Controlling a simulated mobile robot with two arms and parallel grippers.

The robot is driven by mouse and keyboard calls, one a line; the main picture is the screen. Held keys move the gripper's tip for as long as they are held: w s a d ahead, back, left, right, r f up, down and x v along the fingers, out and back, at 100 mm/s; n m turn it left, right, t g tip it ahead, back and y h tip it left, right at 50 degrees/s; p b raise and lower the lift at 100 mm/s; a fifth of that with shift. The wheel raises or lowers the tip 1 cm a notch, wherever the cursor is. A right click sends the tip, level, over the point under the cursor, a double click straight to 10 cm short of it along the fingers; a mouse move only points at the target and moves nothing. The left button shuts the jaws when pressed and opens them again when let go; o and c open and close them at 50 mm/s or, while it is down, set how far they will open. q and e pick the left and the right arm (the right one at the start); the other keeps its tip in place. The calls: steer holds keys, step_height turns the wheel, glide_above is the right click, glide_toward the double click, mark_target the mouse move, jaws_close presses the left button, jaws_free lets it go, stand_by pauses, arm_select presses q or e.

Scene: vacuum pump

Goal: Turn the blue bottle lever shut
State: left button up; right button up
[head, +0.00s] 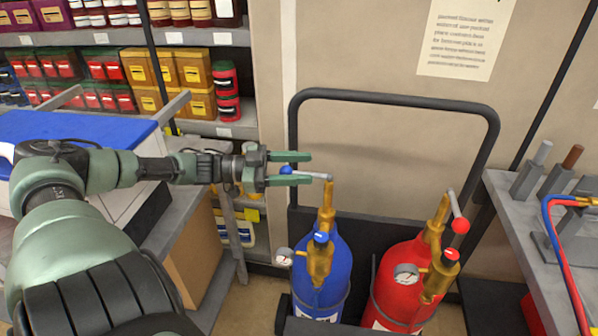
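The blue bottle (338,270) stands upright in the dark cart, with a brass valve on top. Its lever (312,175) is a grey bar that points left from the valve and ends in a blue ball knob (286,170). My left gripper (311,168) reaches in from the left with its two green fingers apart. The knob and part of the lever show between the fingers, near the lower one. I cannot tell whether a finger touches the lever. My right gripper is not in view.
A red bottle (401,262) with a red-knobbed lever (457,212) stands right of the blue one. The black cart handle (397,94) rises behind both. A grey table (505,205) with hoses is at right, shelves (110,36) at back left, a blue-topped bench (75,128) at left.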

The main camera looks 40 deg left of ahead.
arm_select(q)
steer(key=shift+f, duration=0.25)
steer(key=shift+s+d+r+p, duration=0.1)
steer(key=shift+s+r+p, duration=0.05)
steer(key=shift+r+p, duration=0.35)
step_height(320, 180, up, 19)
steer(key=p, duration=0.7)
